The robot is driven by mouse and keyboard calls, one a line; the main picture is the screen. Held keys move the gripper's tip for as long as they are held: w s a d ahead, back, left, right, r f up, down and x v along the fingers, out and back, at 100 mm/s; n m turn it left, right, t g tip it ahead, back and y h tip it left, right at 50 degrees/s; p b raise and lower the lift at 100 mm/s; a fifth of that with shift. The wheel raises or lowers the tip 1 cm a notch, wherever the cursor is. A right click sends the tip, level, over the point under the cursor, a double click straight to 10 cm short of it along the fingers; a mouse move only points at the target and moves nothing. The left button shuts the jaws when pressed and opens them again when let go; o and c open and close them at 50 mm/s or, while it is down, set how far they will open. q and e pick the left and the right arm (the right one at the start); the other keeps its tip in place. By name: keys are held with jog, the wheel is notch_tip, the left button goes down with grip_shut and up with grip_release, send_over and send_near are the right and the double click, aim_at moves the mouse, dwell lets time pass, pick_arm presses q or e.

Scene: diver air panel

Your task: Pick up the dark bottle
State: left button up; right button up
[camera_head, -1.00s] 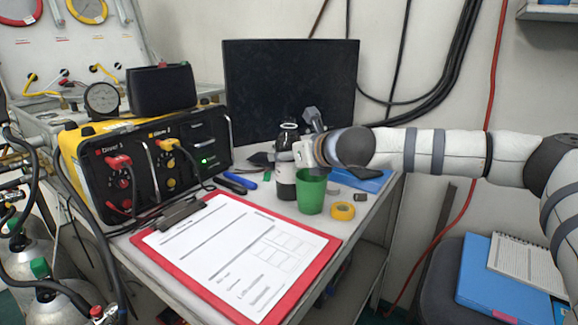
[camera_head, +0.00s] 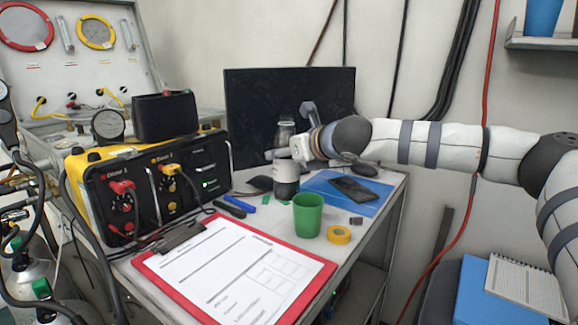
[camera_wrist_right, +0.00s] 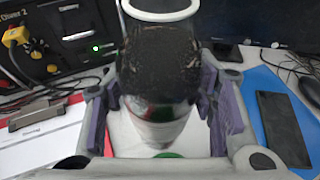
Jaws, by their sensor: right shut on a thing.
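The dark bottle (camera_head: 286,188) has a pale band around its middle and a clear-looking neck. It is upright in the head view, behind the green cup, and looks raised off the desk. My right gripper (camera_head: 291,154) comes in from the right and is shut on it. In the right wrist view the bottle (camera_wrist_right: 160,65) fills the space between both fingers of the gripper (camera_wrist_right: 158,100), one finger on each side. The gripper partly hides the bottle's middle in the head view. My left gripper is not in view.
A green cup (camera_head: 308,216) and yellow tape roll (camera_head: 339,235) stand in front. A red clipboard (camera_head: 322,268) lies at the desk's front. A phone (camera_head: 353,189) rests on a blue folder (camera_head: 318,184). The monitor (camera_head: 245,110) is close behind; the diver panel (camera_head: 150,185) is left.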

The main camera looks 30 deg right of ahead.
aim_at(287, 116)
notch_tip(287, 116, up, 11)
jog(key=shift+r+p, duration=0.15)
jog(key=shift+p, duration=0.2)
dwell(0.3)
